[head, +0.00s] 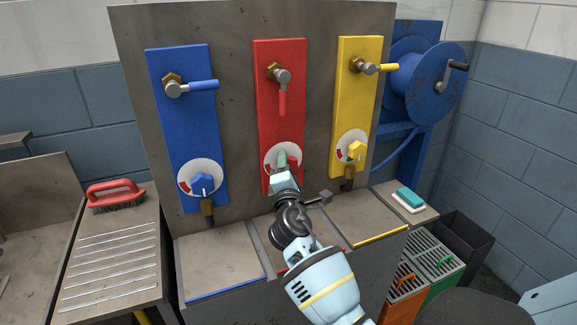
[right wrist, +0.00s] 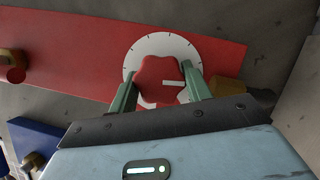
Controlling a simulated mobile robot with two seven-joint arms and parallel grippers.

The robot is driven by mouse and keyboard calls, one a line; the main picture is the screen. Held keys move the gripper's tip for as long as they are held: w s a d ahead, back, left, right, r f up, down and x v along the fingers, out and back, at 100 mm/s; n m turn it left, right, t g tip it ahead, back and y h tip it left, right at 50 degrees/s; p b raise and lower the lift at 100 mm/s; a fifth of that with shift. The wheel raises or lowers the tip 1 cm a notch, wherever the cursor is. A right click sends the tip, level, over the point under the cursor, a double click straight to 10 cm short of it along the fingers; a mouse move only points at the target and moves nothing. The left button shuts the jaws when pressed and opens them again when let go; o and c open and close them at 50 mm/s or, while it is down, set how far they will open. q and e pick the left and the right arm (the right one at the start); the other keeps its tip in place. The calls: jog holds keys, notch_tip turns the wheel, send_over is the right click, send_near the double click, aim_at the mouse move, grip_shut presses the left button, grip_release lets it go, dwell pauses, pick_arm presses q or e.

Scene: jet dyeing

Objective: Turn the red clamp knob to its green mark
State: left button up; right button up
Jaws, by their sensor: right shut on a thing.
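The red clamp knob (right wrist: 158,82) sits on a white round dial (right wrist: 135,65) with dark ticks, low on the red panel (right wrist: 70,50). A white pointer line on the knob points right in the right wrist view. My right gripper (right wrist: 160,90) is shut on the knob, with one green finger on each side. In the head view my right gripper (head: 284,168) covers most of the knob; the red panel (head: 280,60) and part of the dial (head: 269,156) show around it. I cannot make out the green mark apart from the green fingers. My left gripper is not in view.
A blue panel (head: 180,125) with a blue knob (head: 201,184) stands left, and a yellow panel (head: 355,90) with a yellow knob (head: 355,150) right. A red lever (head: 282,102) hangs down above the dial. A red-handled brush (head: 115,195) lies at left.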

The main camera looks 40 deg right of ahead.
jog(key=shift+m+g, duration=0.3)
jog(key=shift+m, duration=0.4)
jog(key=o, duration=1)
jog(key=shift+a, duration=0.1)
jog(key=shift+v, duration=3.9)
